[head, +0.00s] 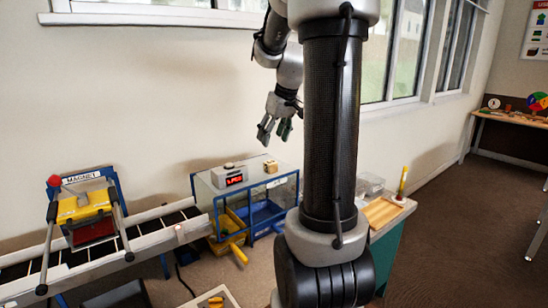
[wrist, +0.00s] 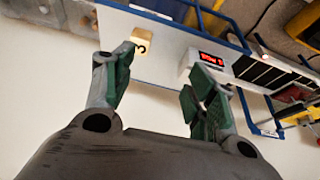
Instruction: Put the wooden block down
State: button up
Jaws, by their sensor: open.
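The wooden block (head: 270,167) is small and pale. It rests on the flat top of the clear-sided, blue-framed stand (head: 226,190), to the right of a grey device with a red display (head: 232,176). In the wrist view the block (wrist: 142,41) shows a dark mark like a 3, and lies beyond the left finger. My gripper (head: 274,130) is open and empty in the head view, above the stand and apart from the block. The wrist view shows its green-padded fingers (wrist: 157,92) spread with nothing between them.
A conveyor (head: 150,228) with a yellow magnet unit (head: 85,206) runs to the left of the stand. Blue (head: 262,214) and yellow bins sit below the stand's top. A bench with a wooden tray (head: 382,212) is at right, behind my arm. The wall and windows are behind.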

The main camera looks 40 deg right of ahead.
jog(key=s+a+r, duration=0.3)
jog(key=s+a, duration=0.4)
jog(key=a, duration=0.3)
jog(key=s+a+f, duration=0.3)
jog(key=s+a, duration=0.4)
jog(key=s, duration=0.6)
jog(key=shift+a+n, duration=0.3)
